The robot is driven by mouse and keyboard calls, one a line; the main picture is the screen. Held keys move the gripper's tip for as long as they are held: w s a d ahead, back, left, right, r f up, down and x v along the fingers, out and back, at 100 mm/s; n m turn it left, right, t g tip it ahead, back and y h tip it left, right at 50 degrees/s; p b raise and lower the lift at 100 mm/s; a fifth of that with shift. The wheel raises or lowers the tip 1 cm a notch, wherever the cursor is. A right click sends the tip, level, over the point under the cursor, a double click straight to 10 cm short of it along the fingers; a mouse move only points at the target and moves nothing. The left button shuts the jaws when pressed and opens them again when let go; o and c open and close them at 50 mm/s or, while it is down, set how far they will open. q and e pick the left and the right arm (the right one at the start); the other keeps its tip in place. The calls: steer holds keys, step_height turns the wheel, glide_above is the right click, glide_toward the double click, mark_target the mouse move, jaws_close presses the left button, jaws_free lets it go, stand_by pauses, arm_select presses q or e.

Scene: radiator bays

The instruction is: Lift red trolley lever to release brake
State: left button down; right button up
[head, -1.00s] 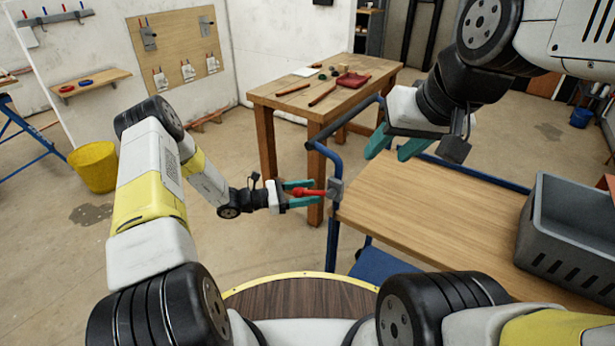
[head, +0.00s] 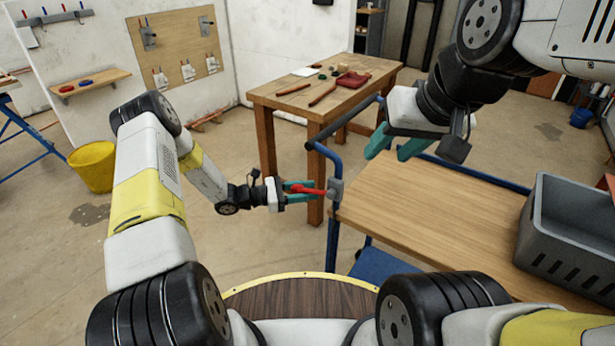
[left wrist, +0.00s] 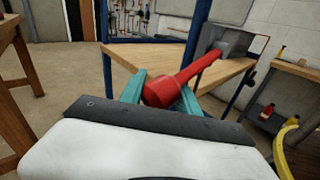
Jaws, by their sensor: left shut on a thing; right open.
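The red lever (head: 311,190) sticks out to the left from a grey bracket (head: 335,190) on the blue frame of the trolley (head: 430,215). My left gripper (head: 300,192) is shut on the lever near its free end. In the left wrist view the lever's red knob (left wrist: 160,92) sits between the teal fingers, and its shaft runs up and right to the grey bracket (left wrist: 226,42). My right gripper (head: 395,148) is open and empty above the trolley's far left corner, near the blue handle rail (head: 345,122).
A grey crate (head: 570,235) stands on the trolley's right side. A wooden workbench (head: 300,95) with tools and a red tray stands behind the trolley. A yellow bucket (head: 95,167) is on the floor at left. Floor between bucket and trolley is mostly clear.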

arm_select(q)
step_height(320, 180, up, 9)
steer(key=m+t+y, duration=0.1)
steer(key=m+y, duration=0.4)
steer(key=y, duration=0.1)
steer(key=shift+w, duration=0.15)
steer(key=shift+w+a+r, duration=0.1)
stand_by(0.4)
